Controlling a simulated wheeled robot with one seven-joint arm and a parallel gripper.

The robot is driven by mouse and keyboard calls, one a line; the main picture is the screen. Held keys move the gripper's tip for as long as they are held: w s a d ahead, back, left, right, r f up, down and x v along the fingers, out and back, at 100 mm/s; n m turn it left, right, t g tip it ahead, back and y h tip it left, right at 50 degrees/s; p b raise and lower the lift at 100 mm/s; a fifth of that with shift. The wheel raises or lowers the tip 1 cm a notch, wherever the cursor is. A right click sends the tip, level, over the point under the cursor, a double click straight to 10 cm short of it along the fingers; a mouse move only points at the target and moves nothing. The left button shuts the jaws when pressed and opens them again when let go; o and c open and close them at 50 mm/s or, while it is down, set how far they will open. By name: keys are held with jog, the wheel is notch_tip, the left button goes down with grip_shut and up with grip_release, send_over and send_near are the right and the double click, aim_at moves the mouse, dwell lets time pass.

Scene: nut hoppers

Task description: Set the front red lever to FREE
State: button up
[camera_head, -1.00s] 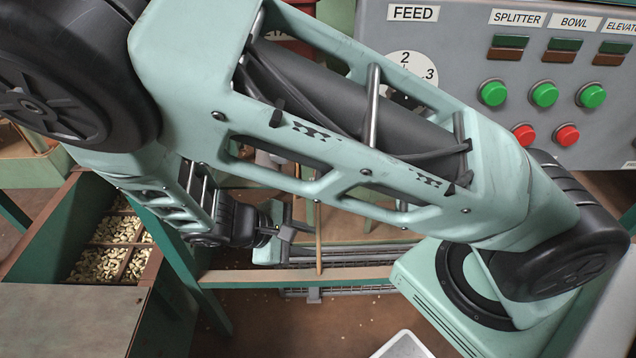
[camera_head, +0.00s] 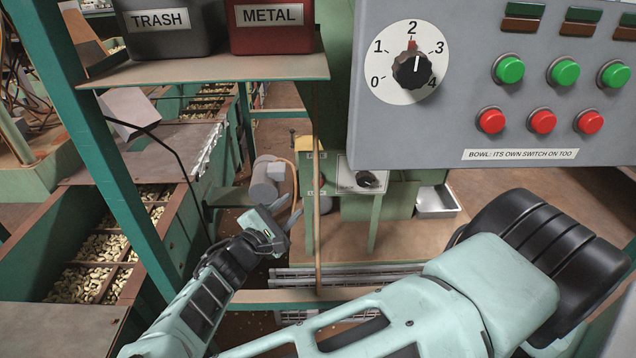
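I cannot make out a red lever or a FREE mark in this view. My gripper (camera_head: 288,212) is at the end of my arm, left of the middle of the picture, in front of a grey motor-like cylinder (camera_head: 266,178). Its dark fingers are small and seen at an angle, so I cannot tell whether they are open or shut. I see nothing held in it.
A shelf (camera_head: 220,69) carries a TRASH bin (camera_head: 165,40) and a red METAL bin (camera_head: 268,38). Nut hoppers (camera_head: 165,225) line the left. A green frame leg (camera_head: 112,170) stands near the arm.

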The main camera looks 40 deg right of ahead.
aim_at(318, 180)
jog(key=b+x, duration=0.1)
jog(key=x, duration=1.2)
jog(key=shift+d, duration=0.15)
